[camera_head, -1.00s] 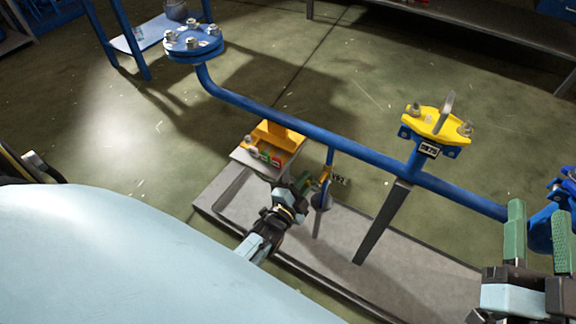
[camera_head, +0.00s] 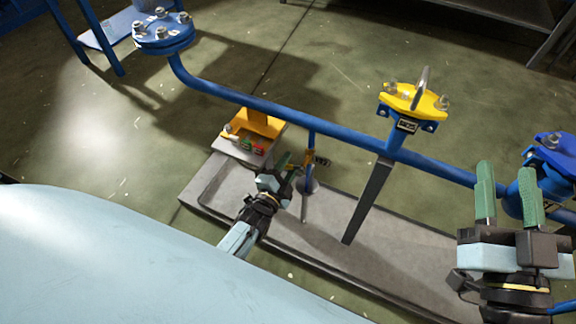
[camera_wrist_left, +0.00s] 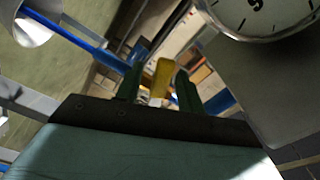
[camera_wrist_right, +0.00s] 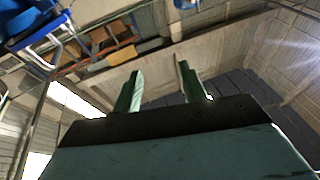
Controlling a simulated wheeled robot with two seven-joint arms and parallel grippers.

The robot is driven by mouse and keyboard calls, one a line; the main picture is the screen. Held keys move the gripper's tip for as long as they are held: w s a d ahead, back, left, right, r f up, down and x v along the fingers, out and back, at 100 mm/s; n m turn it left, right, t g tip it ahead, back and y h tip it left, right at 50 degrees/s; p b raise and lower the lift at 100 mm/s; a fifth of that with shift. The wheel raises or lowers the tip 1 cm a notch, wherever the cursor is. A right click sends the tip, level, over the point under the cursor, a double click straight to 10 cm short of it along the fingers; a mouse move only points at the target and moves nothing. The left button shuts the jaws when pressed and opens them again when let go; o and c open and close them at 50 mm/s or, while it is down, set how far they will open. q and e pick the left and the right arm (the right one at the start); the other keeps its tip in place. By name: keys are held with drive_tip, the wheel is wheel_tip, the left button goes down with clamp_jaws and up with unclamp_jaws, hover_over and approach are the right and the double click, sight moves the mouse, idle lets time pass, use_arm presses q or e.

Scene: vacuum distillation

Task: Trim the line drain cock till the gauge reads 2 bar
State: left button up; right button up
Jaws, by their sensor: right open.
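The line drain cock (camera_head: 310,157) has a small yellow lever on a thin blue branch below the blue line. My left gripper (camera_head: 287,165) is just left of it in the head view. In the left wrist view, the yellow lever (camera_wrist_left: 161,78) shows between the open fingers of my left gripper (camera_wrist_left: 158,88); whether they touch it I cannot tell. Part of the gauge (camera_wrist_left: 262,18) shows at the top right there, with black marks and a numeral; its needle and reading are out of view. My right gripper (camera_head: 508,185) is open and empty, fingers up, at the right.
The blue pipe (camera_head: 250,103) crosses over a grey base plate (camera_head: 385,246). A yellow-topped valve (camera_head: 412,101) stands on it, and a blue valve (camera_head: 550,165) is beside my right gripper. A yellow box (camera_head: 258,130) is just behind my left gripper. A flange (camera_head: 163,36) ends the pipe.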

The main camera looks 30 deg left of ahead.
use_arm(q)
drive_tip(key=shift+s, duration=0.25)
drive_tip(key=s+p, duration=0.2)
drive_tip(key=s, duration=0.3)
drive_tip(key=shift+s, duration=0.4)
drive_tip(key=p, duration=0.2)
approach(287, 168)
drive_tip(key=s, duration=0.3)
use_arm(e)
drive_tip(key=s+d+f+g+h, duration=0.2)
drive_tip(key=f+g, duration=0.3)
drive_tip(key=f, duration=0.2)
drive_tip(key=s+d+f+g+h, duration=0.2)
drive_tip(key=f+g, duration=0.4)
drive_tip(key=f, duration=0.2)
drive_tip(key=shift+s+d+f+m, duration=0.15)
drive_tip(key=shift+s+d+m, duration=0.05)
drive_tip(key=shift+s+m, duration=0.15)
